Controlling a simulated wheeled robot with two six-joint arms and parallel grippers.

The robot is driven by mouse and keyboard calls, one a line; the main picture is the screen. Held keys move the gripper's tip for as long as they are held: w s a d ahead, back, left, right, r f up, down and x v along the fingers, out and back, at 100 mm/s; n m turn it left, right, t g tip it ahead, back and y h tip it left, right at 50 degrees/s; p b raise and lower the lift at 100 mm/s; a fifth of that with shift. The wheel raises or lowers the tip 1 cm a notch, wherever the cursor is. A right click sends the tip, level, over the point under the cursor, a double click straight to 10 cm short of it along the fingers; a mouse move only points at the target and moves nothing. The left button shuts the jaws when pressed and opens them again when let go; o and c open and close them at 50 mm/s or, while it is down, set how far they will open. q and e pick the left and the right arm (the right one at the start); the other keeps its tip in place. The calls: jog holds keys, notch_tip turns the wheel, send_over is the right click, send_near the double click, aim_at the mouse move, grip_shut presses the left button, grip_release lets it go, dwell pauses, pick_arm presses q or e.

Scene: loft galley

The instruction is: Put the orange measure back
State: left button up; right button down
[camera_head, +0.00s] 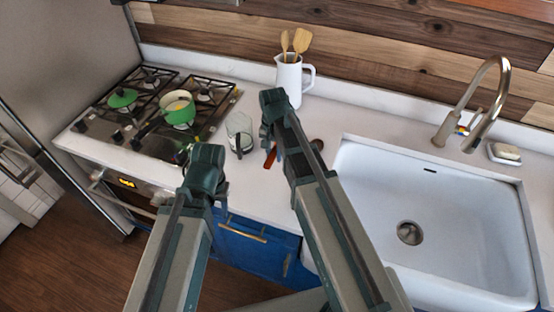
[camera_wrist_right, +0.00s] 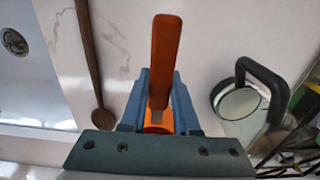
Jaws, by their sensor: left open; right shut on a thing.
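The orange measure (camera_wrist_right: 166,55) shows its long flat handle in the right wrist view, with an orange part low between the fingers. A strip of it (camera_head: 270,158) shows beside my right gripper in the head view. My right gripper (camera_wrist_right: 158,90) is shut on the measure, its blue fingers on either side. In the head view my right gripper (camera_head: 273,140) is over the counter, right of the glass jug; the arm hides much of the measure. My left gripper (camera_head: 192,155) is open in front of the stove, its fingers mostly hidden by its own wrist.
A glass jug with a black handle (camera_head: 239,130) stands between my grippers. A wooden spoon (camera_wrist_right: 90,55) lies left of the measure in the wrist view. A white pitcher (camera_head: 288,80) with wooden utensils stands behind. The stove (camera_head: 165,145) holds green cookware; the sink (camera_head: 460,230) is right.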

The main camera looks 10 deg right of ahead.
notch_tip(320, 180, down, 3)
jog(key=shift+d+b, duration=0.15)
jog(key=shift+b, duration=0.95)
pick_arm(q)
jog(key=f, duration=0.1)
jog(key=d+f, duration=0.1)
jog(key=shift+f, duration=0.35)
pick_arm(e)
jog(key=shift+r, duration=0.15)
pick_arm(q)
jog(key=shift+f, duration=0.1)
pick_arm(e)
jog(key=c, duration=0.7)
grip_release()
jog(key=shift+o, duration=0.2)
